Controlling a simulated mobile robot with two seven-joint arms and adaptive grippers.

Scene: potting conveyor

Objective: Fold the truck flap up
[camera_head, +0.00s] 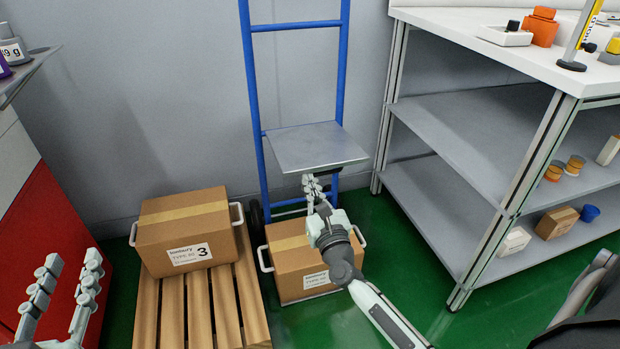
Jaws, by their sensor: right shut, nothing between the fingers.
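The truck flap (315,147) is a flat grey metal plate on the blue hand truck (251,80), which stands upright at the back wall. The flap sticks out from the frame toward me, roughly level. My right gripper (310,178) is shut and empty, with its fingertips at the flap's front edge, just below it. I cannot tell whether they touch the plate. My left gripper (71,262) is open and empty at the lower left, well away from the truck.
A cardboard box (300,262) with white handles is below the flap, partly hidden by my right arm. Another box (185,228) sits on a wooden pallet (200,305) to the left. A shelving table (480,130) stands at the right. Green floor (430,285) shows between.

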